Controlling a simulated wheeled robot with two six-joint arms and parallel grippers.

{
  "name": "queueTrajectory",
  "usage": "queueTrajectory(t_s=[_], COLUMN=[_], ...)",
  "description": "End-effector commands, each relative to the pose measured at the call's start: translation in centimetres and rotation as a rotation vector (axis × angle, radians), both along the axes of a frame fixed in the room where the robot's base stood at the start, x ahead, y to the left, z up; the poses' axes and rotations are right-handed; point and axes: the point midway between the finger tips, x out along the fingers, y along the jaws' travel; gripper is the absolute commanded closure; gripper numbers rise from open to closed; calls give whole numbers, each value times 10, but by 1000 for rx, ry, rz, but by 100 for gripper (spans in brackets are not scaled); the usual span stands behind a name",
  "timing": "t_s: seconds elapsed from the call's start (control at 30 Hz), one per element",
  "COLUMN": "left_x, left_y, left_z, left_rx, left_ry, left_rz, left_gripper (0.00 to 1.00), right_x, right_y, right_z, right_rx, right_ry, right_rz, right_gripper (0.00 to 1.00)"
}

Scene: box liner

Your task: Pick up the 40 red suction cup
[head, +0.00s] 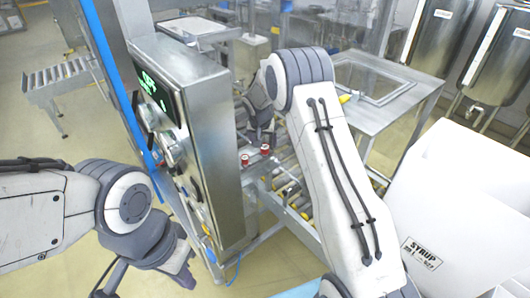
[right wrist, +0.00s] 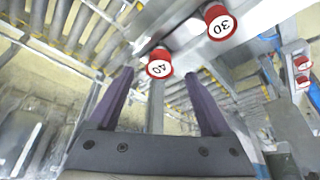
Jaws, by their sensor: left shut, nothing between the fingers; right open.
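The red suction cup marked 40 (right wrist: 159,64) shows in the right wrist view, between and just beyond the tips of my right gripper (right wrist: 159,76). The gripper is open, one finger to each side of the cup, and holds nothing. A red cup marked 30 (right wrist: 219,22) is up and to the right of it. In the head view two small red cups (head: 245,160) (head: 265,149) sit just below my right gripper (head: 262,132); their numbers cannot be read there. My left gripper (head: 186,276) is low at the left, shut and away from the cups.
A tall steel control cabinet (head: 215,150) stands close left of the cups. Rollers (head: 285,180) run below them. More red cups (right wrist: 303,70) show at the right edge of the wrist view. A large white box (head: 465,190) labelled SYRUP stands at the right.

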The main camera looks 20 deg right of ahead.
Motion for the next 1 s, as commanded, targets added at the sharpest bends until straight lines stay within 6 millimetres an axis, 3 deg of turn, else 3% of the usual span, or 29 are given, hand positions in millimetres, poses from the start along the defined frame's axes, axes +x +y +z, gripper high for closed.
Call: queueTrajectory(t_s=[0.17, 0.37, 0.6, 0.63, 0.67, 0.83, 1.0], left_x=[0, 0, 0, 0, 0, 0, 0], left_y=[0, 0, 0, 0, 0, 0, 0], left_z=[25, 30, 29, 29, 29, 29, 29], left_rx=[0, 0, 0, 0, 0, 0, 0], left_ry=[0, 0, 0, 0, 0, 0, 0], left_rz=[-3, -5, -5, -5, -5, -5, -5], left_gripper=[100, 100, 100, 100, 100, 100, 100], right_x=[7, 14, 15, 15, 15, 14, 15], right_y=[-6, -9, -9, -9, -9, -9, -9], right_z=[-18, -38, -40, -40, -40, -40, -40], right_rx=[0, 1, 0, 1, 1, 1, 1], right_ry=[4, 2, 0, 0, 1, 0, 0], right_rz=[-1, 1, 1, 0, 1, 0, 0], right_gripper=[17, 17, 17, 21, 32, 98, 100])
